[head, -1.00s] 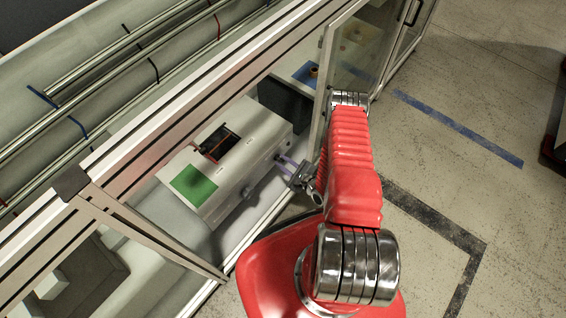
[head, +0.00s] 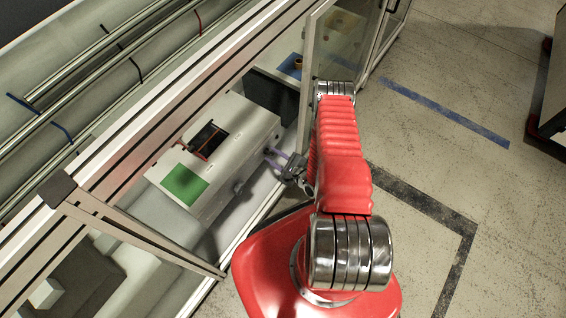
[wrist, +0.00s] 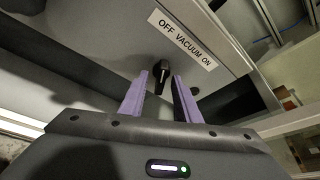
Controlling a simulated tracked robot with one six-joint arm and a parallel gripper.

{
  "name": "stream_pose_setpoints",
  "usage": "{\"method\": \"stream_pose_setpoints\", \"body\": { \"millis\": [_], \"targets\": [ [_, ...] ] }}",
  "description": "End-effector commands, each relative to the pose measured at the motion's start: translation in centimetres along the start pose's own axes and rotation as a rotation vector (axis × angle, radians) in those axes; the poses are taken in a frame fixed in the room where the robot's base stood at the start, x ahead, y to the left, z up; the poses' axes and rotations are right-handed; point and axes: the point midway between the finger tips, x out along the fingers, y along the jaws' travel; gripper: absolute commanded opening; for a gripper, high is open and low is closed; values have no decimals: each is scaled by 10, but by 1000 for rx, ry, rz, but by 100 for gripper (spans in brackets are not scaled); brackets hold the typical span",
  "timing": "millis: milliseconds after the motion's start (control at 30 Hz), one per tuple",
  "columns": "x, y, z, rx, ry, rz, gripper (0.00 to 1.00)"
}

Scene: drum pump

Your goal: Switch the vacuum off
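The vacuum switch is a small black knob (wrist: 161,76) on the grey front face of a box-shaped unit (head: 243,150). Above it in the wrist view, a white label (wrist: 182,39) reads "OFF VACUUM ON", with OFF at the left and ON at the right. My gripper (wrist: 161,82) is open, with its two purple fingers apart. The knob shows in the gap between the fingertips; I cannot tell whether they touch it. In the head view, my gripper (head: 271,157) reaches the right end of the unit's front. The knob's exact setting is unclear.
A green panel (head: 184,185) lies on the unit's top, beside a dark opening (head: 207,141). Another knob (head: 238,186) sits lower left on its front. The metal frame rail (head: 150,128) runs above, and an open glass door (head: 340,45) stands close beside my arm.

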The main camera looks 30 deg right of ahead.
Motion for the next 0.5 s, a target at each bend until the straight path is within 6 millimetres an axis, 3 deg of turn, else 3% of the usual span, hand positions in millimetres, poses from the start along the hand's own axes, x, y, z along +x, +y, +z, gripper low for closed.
{"method": "stream_pose_setpoints", "body": {
  "millis": [500],
  "targets": [
    [-60,0,-1,4,3,-3,30]
  ]
}}
